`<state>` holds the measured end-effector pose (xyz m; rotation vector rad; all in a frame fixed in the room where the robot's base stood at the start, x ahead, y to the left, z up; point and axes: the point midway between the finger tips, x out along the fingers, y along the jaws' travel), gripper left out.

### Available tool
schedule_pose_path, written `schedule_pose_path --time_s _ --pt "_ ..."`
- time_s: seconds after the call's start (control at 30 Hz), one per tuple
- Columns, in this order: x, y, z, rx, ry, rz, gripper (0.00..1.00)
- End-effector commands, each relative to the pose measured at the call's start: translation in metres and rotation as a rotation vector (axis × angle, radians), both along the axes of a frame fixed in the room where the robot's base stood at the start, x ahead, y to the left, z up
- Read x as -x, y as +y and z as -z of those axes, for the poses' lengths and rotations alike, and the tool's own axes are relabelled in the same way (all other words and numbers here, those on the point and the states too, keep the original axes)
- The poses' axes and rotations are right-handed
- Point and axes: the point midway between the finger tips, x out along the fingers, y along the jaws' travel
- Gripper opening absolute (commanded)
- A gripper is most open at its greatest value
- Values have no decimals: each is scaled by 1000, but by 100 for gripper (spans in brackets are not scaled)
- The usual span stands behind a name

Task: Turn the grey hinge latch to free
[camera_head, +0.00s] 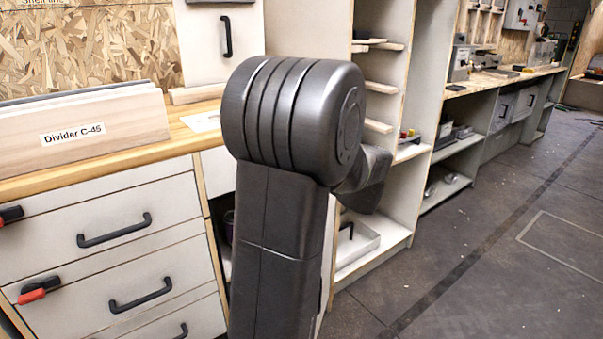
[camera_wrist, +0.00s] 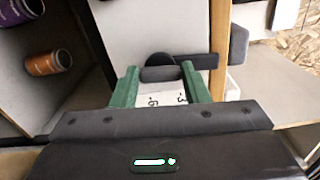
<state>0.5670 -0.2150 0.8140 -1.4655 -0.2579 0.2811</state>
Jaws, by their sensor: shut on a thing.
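In the wrist view my gripper (camera_wrist: 160,77) has two green fingers. They are shut on the grey latch (camera_wrist: 160,74), a short dark grey piece lying across between the fingertips. Behind it is a dark round part, and a dark bar (camera_wrist: 196,60) runs right from there toward a wooden strip. Which way the latch is turned is hard to tell. In the head view my own arm hides the gripper and the latch.
The wrist view shows an open compartment at left with an orange can (camera_wrist: 48,63) and a purple can (camera_wrist: 18,8). In the head view, drawers (camera_head: 115,235) with black handles stand left, open shelves (camera_head: 372,240) behind my arm. The floor at right (camera_head: 480,270) is clear.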

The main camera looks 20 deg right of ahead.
Motion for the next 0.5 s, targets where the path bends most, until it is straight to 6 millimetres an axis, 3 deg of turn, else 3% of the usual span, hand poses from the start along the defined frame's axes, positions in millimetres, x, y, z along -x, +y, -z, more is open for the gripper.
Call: schedule_pose_path --time_s 0.5 --pt "0 0 2 100 -33 -1 1"
